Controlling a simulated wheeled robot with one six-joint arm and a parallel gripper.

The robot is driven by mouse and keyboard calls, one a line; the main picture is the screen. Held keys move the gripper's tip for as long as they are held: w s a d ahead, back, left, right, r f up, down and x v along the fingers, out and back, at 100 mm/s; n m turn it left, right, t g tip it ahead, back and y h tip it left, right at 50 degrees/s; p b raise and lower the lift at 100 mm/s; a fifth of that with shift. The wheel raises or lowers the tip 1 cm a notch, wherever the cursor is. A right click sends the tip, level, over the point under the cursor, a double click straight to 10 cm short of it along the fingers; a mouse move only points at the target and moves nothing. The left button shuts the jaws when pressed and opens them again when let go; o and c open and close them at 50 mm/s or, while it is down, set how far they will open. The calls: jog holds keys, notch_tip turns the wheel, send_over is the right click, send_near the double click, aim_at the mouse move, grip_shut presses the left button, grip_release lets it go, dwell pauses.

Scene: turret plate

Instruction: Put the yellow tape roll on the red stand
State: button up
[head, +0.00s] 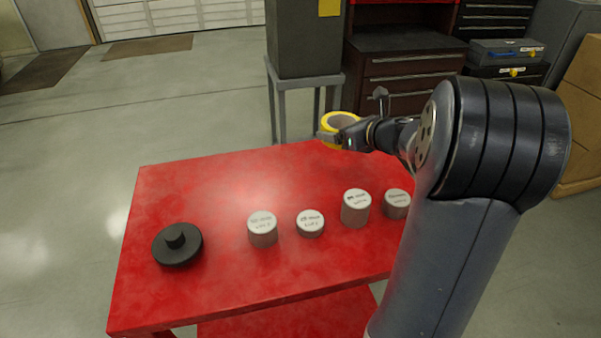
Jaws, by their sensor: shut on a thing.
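The yellow tape roll (327,123) is a ring with its hollow centre showing, in the head view above the far edge of the red table. My gripper (335,134) is shut on the near side of the roll and holds it up, apart from the tabletop. The red stand (200,205) appears to be the red table with a flat, shiny top. My gripper's fingers are small in the view and partly merge with the roll.
A black disc with a central knob (178,246) sits at the table's left. Several grey cylinders with white labelled tops, one of them a tall one (355,210), stand in a row to its right. The table's back left is clear. A grey cabinet (305,40) stands behind.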

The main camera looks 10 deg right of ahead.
aim_at(338, 164)
notch_tip(338, 164, down, 8)
jog(key=shift+r+b, duration=0.1)
jog(key=shift+b, duration=0.6)
jog(key=o, duration=0.9)
jog(key=shift+f, duration=0.2)
jog(key=shift+o, duration=0.2)
jog(key=shift+r, duration=0.3)
jog(key=v, duration=1.2)
jog(key=shift+d+f+p, duration=0.1)
jog(key=shift+p, duration=0.2)
